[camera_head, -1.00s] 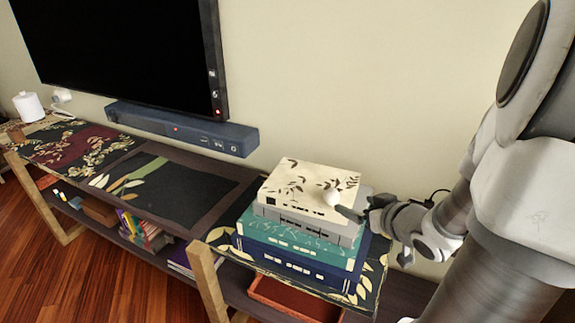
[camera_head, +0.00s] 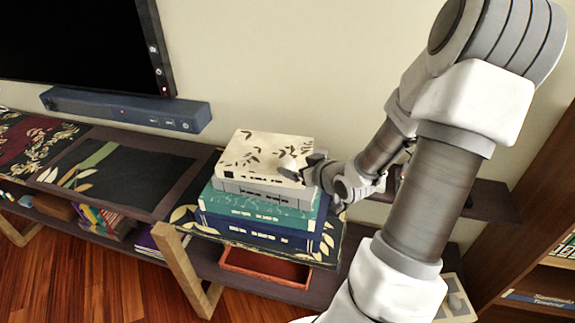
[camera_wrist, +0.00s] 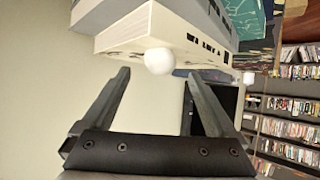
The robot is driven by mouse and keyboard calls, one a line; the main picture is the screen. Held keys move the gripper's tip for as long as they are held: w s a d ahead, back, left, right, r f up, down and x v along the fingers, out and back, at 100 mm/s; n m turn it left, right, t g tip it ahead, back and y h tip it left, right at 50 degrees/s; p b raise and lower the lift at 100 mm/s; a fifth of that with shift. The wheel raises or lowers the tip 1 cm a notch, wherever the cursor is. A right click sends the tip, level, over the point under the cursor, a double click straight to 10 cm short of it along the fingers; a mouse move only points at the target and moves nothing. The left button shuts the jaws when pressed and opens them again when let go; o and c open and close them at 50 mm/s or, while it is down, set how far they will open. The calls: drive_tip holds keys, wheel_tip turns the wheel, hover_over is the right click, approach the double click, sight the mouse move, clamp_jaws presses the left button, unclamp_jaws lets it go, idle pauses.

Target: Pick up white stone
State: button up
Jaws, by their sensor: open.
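The white stone (camera_wrist: 159,61) is a small round white ball, seen in the wrist view against the cream top box (camera_wrist: 190,38). In the head view, the stone (camera_head: 287,162) is a small pale spot on the right part of that cream box (camera_head: 262,150), partly hidden by my gripper (camera_head: 297,171). In the wrist view my gripper (camera_wrist: 157,74) is open and empty, with one finger on each side below the stone. The stone lies at about the level of the fingertips, roughly centred between them; I see no finger touching it.
The cream box tops a stack with grey, teal and blue boxes (camera_head: 258,235) on a low wooden console. A soundbar (camera_head: 125,108) and a TV (camera_head: 80,40) are at left. A bookshelf (camera_head: 540,270) stands at right. A red tray (camera_head: 265,267) sits below the stack.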

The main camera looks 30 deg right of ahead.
sight(291, 164)
drive_tip(key=b+x, duration=0.1)
drive_tip(key=x, duration=0.3)
drive_tip(key=shift+w+f, duration=0.2)
drive_tip(key=shift+f, duration=0.1)
clamp_jaws()
drive_tip(key=shift+r, duration=0.1)
